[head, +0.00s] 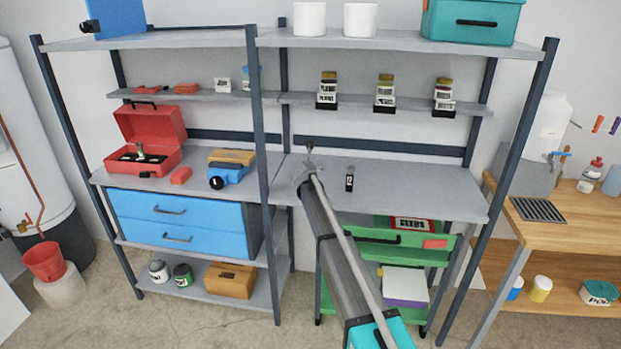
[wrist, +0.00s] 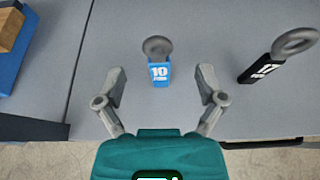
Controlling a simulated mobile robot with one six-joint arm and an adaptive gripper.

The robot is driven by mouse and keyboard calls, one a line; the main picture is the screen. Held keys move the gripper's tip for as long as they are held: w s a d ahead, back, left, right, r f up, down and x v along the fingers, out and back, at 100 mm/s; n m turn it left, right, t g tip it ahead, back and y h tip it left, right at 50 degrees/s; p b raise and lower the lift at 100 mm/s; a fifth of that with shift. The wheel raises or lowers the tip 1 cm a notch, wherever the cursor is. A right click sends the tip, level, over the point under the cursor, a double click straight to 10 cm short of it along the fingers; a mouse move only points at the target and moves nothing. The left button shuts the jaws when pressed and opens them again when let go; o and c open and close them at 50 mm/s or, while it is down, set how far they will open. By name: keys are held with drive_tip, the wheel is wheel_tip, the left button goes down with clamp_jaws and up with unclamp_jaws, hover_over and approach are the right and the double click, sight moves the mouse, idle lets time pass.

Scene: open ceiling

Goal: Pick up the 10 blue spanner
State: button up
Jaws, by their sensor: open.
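The blue spanner marked 10 (wrist: 159,74) lies on the grey shelf surface, its grey ring end pointing away from me in the wrist view. My gripper (wrist: 162,82) is open, with one finger on each side of the spanner's blue handle and a gap on both sides. I cannot tell its height above the shelf. In the head view my gripper (head: 308,168) is over the middle shelf, and my arm hides the blue spanner. A black spanner with a pale number (wrist: 265,70) lies to the right; it also shows in the head view (head: 349,180).
The shelf (head: 420,185) is clear to the right of the black spanner. A rack post (head: 262,160) stands left of my arm. Jars (head: 385,92) stand above.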

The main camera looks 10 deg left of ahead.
drive_tip(key=shift+b+x, duration=0.9)
drive_tip(key=shift+x, duration=1.75)
drive_tip(key=shift+a+r, duration=0.1)
drive_tip(key=shift+a, duration=0.05)
clamp_jaws()
